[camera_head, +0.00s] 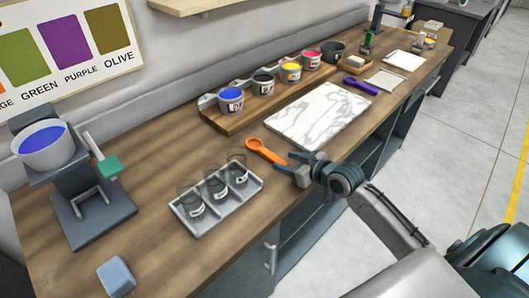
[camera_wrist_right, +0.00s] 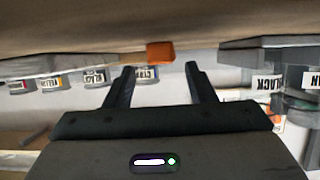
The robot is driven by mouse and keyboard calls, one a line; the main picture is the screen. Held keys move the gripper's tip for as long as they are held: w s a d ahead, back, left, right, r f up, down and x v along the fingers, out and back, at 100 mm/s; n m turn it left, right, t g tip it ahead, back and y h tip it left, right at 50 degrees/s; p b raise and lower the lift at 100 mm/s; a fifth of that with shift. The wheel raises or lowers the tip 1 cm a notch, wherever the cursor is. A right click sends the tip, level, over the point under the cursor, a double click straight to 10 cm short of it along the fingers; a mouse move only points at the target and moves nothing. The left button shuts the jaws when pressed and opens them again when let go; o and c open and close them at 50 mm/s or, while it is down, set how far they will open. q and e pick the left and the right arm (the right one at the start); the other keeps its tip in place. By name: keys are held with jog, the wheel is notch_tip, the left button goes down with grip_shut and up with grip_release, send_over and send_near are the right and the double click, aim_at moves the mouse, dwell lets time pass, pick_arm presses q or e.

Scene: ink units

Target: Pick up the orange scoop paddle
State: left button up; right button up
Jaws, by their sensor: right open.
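The orange scoop paddle (camera_head: 262,150) lies on the wooden counter between the jar tray and the marble slab. Its round bowl end points to the back left and its handle runs toward my right gripper (camera_head: 284,163). The right gripper is low at the counter's front, open, with its fingers at or just short of the handle's end. In the right wrist view the orange handle end (camera_wrist_right: 160,52) shows ahead, between and beyond the two spread fingertips (camera_wrist_right: 159,70). Nothing is held. My left gripper is not in view.
A grey tray (camera_head: 206,225) with three clear jars stands close on the left. A white marble slab (camera_head: 320,115) lies just to the right. Behind is a wooden rack (camera_head: 217,119) of ink jars. A purple scoop (camera_head: 360,86) lies farther right. A stand with a blue-filled bowl (camera_head: 43,147) is at left.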

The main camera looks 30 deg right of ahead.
aim_at(276, 158)
jog(key=shift+w+a, duration=0.2)
jog(key=shift+w, duration=0.15)
jog(key=p+x, duration=0.1)
jog(key=x, duration=0.2)
jog(key=shift+w+a, duration=0.1)
jog(key=shift+w+a+f+p, duration=0.15)
jog(key=shift+w+f+p, duration=0.15)
jog(key=shift+w, duration=0.05)
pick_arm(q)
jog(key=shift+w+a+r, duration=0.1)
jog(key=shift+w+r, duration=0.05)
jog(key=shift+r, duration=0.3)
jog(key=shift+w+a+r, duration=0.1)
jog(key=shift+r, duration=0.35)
pick_arm(e)
jog(key=shift+c, duration=1.3)
grip_shut()
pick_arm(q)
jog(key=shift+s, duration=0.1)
pick_arm(e)
jog(key=shift+r, duration=0.1)
